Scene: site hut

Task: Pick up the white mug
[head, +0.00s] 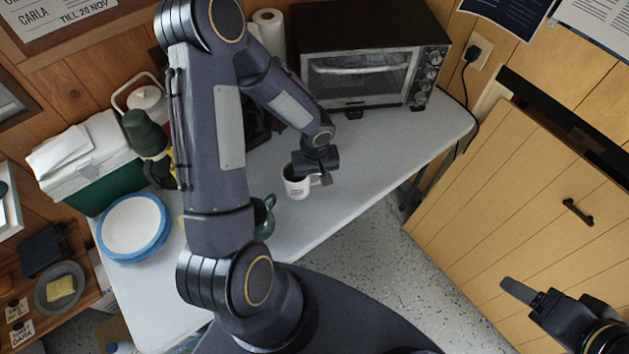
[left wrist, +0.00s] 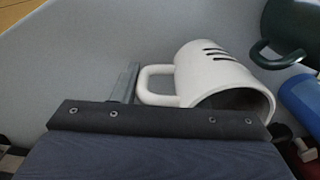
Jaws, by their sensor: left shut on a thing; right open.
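The white mug (head: 297,187) is upright at the front part of the grey-white table, with dark marks on its side. In the left wrist view the white mug (left wrist: 222,75) shows its handle to the left, beside a gripper finger. My left gripper (head: 321,174) is at the mug's handle side and shut on it. The wrist housing hides part of the grip. I cannot tell whether the mug's base touches the table. My right gripper (head: 522,292) is open and empty, away from the table at lower right.
A dark green mug (head: 264,216) stands nearby, partly behind my left arm. A toaster oven (head: 365,72) and a paper towel roll (head: 269,32) stand at the back. Blue-rimmed plates (head: 133,228) and a green-white cooler (head: 90,165) are at left. The table right of the white mug is clear.

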